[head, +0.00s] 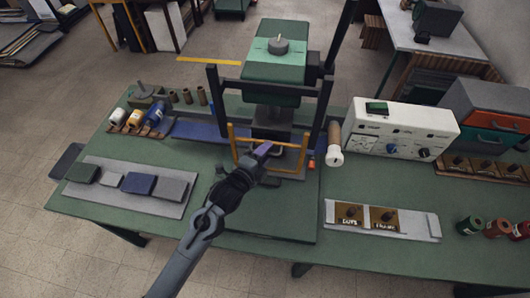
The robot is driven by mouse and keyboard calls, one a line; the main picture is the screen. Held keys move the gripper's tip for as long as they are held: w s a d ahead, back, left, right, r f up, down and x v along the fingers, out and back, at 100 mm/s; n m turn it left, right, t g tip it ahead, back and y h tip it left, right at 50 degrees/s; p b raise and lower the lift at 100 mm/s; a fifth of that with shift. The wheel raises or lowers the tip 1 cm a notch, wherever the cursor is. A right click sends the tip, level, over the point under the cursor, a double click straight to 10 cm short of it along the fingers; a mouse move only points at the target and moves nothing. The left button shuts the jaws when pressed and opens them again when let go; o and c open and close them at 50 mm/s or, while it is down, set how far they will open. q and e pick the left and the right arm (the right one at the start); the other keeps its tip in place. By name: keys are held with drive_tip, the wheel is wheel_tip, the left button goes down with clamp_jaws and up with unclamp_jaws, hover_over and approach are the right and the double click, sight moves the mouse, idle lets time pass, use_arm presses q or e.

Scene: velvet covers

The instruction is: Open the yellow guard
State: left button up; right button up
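The yellow guard (288,145) is a thin open frame at the front of a green and black press (275,75) in the middle of the bench. It stands upright across the opening under the press head. My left gripper (264,149) reaches up from the bottom of the view. Its purple fingertips are at the guard's crossbar, left of the middle, and overlap it in the picture. I cannot tell whether they touch the bar or whether the fingers are open or shut. The gripper hides part of the press bed. My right gripper is not in view.
A white control box (402,128) stands right of the press, beside a brown roll with a white end (334,145). A grey board (125,187) with several cloth-like blocks lies at left. A light tray (382,220) with labelled plates lies at front right.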

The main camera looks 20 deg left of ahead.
use_arm(q)
clamp_jaws()
wheel_tip(320, 180, up, 17)
drive_tip(key=p, duration=1.4)
drive_tip(key=shift+o, duration=0.8)
unclamp_jaws()
